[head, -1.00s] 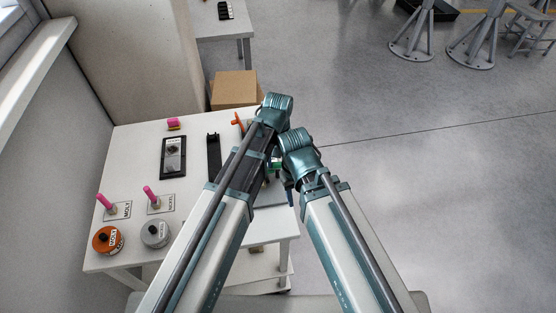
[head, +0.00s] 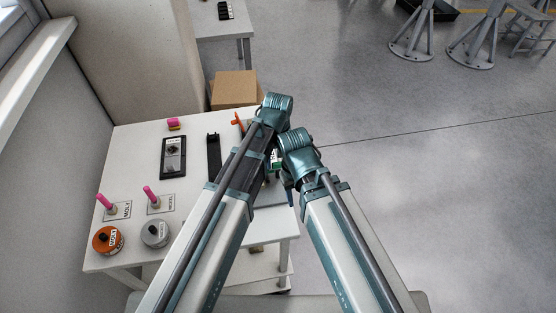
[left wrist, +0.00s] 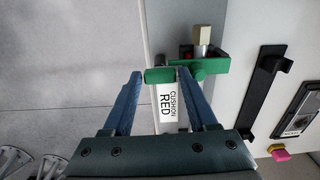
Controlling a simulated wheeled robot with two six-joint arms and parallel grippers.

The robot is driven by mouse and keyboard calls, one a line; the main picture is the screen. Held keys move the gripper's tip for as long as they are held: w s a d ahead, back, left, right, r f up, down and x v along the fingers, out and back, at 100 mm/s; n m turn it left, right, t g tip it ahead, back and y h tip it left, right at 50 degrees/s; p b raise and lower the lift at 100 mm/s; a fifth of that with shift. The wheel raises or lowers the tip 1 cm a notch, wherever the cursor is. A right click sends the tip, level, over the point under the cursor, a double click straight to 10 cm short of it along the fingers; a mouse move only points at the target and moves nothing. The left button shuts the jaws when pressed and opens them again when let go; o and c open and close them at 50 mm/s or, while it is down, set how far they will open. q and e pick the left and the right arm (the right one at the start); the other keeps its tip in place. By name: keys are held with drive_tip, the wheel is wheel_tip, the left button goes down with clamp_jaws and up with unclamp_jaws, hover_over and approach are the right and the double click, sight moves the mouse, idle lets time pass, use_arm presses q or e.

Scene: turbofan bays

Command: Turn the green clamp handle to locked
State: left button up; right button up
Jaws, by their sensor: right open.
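The green clamp handle (left wrist: 160,75) shows in the left wrist view between the two blue fingers of my left gripper (left wrist: 159,73). The handle joins a green clamp body (left wrist: 208,66) with a pale brass-coloured block (left wrist: 202,36). A white label (left wrist: 167,103) reading "CUSHION RED" lies below the handle. In the head view my arms mostly cover the clamp, and only a bit of green (head: 277,160) shows. My right gripper (head: 289,190) is open and mostly hidden by its own wrist.
The white table (head: 135,148) bears a black bracket (head: 214,158), a black framed device (head: 173,158), a pink block (head: 173,124), an orange tin (head: 108,240) and a grey tin (head: 155,234). A cardboard box (head: 235,89) stands behind. Floor right of the table is open.

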use_arm(q)
drive_tip(key=shift+o, duration=1.3)
